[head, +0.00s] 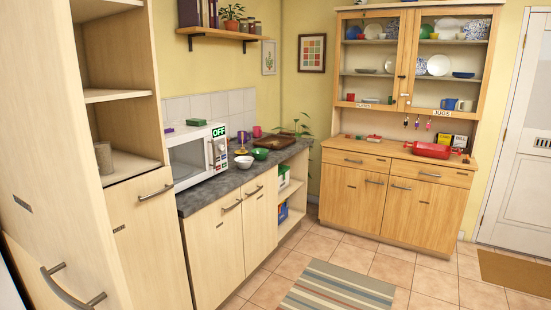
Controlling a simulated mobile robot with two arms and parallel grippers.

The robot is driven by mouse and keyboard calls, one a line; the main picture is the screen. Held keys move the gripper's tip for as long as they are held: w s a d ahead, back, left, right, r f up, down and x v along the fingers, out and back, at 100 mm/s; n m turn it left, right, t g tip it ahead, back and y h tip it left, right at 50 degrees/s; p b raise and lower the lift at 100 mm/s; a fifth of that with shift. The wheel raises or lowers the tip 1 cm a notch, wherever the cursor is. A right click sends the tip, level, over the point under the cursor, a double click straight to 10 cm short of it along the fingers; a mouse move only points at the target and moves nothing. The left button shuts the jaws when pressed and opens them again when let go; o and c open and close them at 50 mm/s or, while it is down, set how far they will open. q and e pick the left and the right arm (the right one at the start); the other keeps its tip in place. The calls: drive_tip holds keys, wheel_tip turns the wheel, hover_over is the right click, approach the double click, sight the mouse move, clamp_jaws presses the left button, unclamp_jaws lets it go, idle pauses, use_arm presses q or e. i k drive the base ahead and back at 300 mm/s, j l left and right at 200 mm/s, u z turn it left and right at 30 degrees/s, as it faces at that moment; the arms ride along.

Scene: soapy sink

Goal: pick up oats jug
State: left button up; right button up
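No object that I can clearly read as an oats jug shows. In the head view a wooden dresser (398,215) stands at the back, with glass doors above. A label reading JUGS (443,113) is on its right door, and a blue jug or mug (449,104) and a white one (464,106) stand behind the glass there. A brownish cylindrical container (103,157) sits in the open cupboard at the left; its contents cannot be told. Neither of my grippers is in view.
A white microwave (190,160) stands on the grey counter (212,192), near a white bowl (244,162) and a green bowl (260,153). A striped rug (338,289) lies on the tiled floor, which is otherwise mostly clear.

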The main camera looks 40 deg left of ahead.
sight(102, 150)
drive_tip(key=i+u, duration=0.45)
drive_tip(key=i, duration=0.2)
drive_tip(key=i+l+u, duration=0.25)
drive_tip(key=i+u, duration=0.15)
drive_tip(key=i, duration=0.25)
drive_tip(key=i+u, duration=0.85)
drive_tip(key=k+l+u, duration=0.1)
drive_tip(key=u, duration=1.4)
drive_tip(key=k+j+z, duration=0.1)
drive_tip(key=z, duration=1.45)
drive_tip(key=u, duration=0.4)
